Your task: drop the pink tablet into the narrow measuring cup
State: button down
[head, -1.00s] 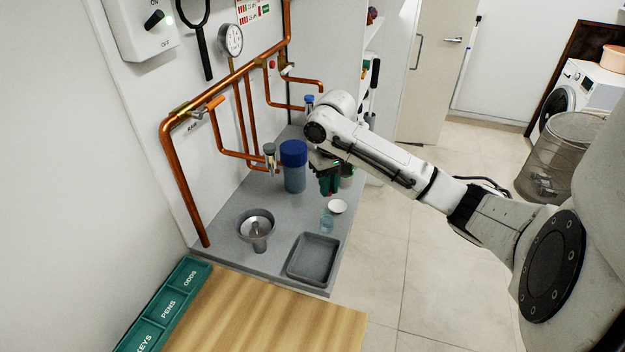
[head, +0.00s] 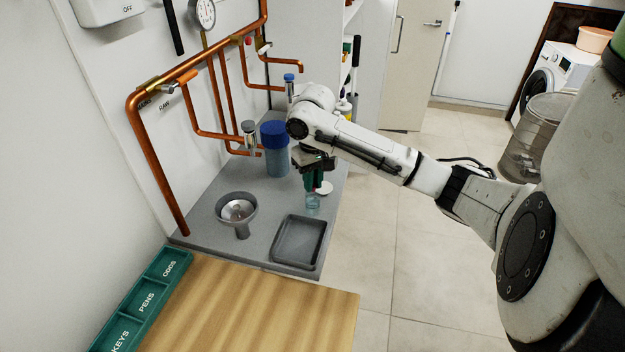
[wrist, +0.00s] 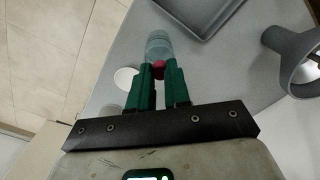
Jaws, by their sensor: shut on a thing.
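The pink tablet (wrist: 158,69) is held between the green fingertips of my gripper (wrist: 159,76) in the wrist view. The narrow measuring cup (wrist: 158,42), clear and bluish, stands just past the fingertips in that view. In the head view, my gripper (head: 314,183) points down close above the cup (head: 313,203), which stands upright on the grey counter. The tablet is hidden in the head view. I cannot tell whether the tablet is exactly over the cup's mouth.
A white disc-like dish (head: 326,188) lies beside the cup. A grey tray (head: 298,242) and a metal funnel (head: 236,212) are nearer. A blue-lidded container (head: 276,155) stands behind to the left. Copper pipes (head: 150,165) line the wall.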

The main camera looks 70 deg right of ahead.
jog(key=c, duration=1)
grip_release()
notch_tip(320, 180, up, 11)
jog(key=shift+s+d+f, duration=0.1)
